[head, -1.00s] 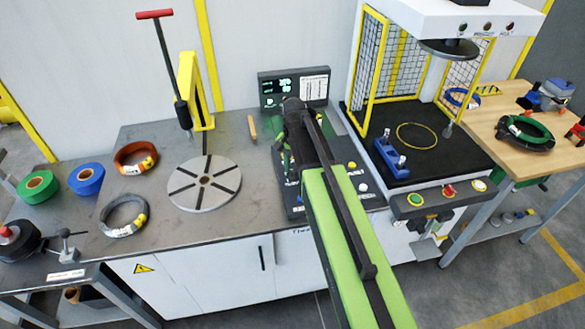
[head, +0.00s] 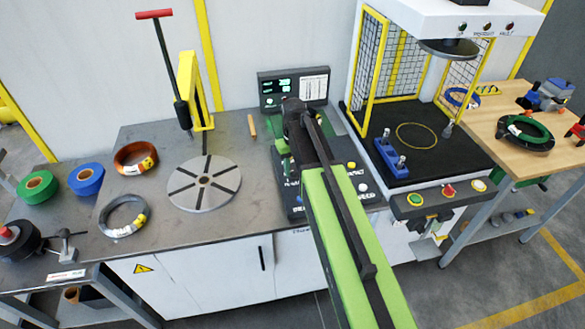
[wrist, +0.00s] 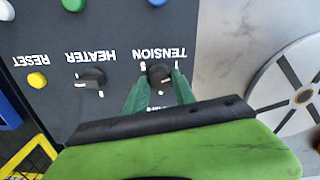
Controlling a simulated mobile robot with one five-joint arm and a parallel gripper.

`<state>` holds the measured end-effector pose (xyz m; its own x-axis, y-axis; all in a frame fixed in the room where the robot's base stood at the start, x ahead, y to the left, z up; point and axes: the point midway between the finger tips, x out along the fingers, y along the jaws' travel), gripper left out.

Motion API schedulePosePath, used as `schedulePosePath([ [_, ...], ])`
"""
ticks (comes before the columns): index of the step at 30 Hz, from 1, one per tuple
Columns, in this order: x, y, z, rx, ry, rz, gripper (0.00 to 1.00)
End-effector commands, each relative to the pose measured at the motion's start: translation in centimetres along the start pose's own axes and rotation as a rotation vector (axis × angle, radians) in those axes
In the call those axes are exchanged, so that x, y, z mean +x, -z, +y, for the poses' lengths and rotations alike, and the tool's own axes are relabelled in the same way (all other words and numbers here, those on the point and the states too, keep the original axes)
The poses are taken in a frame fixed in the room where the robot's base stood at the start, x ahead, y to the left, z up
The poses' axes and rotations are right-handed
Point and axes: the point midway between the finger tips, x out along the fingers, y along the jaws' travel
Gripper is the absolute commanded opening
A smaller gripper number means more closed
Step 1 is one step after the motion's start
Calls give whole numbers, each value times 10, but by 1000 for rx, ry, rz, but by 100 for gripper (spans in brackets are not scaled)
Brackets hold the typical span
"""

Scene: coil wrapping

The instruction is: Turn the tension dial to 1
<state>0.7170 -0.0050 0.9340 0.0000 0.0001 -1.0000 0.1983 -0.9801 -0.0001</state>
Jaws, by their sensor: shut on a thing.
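The tension dial (wrist: 159,76) is a dark round knob on the black control panel (wrist: 85,112), under the upside-down word TENSION in the wrist view. Numbers are printed around it, but I cannot read its setting surely. My gripper (wrist: 160,88) is over the panel, with its two green fingers on either side of the dial, shut on it. In the head view my arm hides the dial, and the panel (head: 366,190) shows only at its edges.
A display (head: 293,88) stands behind the panel. A grey slotted turntable (head: 204,183) lies to the left, and a caged press with a black bed (head: 425,160) to the right.

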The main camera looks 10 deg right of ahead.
Motion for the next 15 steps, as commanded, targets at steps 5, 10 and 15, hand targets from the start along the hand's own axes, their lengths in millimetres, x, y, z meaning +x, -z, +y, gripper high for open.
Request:
schedulePosePath([
  [5, 0, 0, 0, -103, 0, 1, 0],
  [10, 0, 0, 0, -167, 0, 1, 0],
  [15, 0, 0, 0, -200, 0, 2, 0],
])
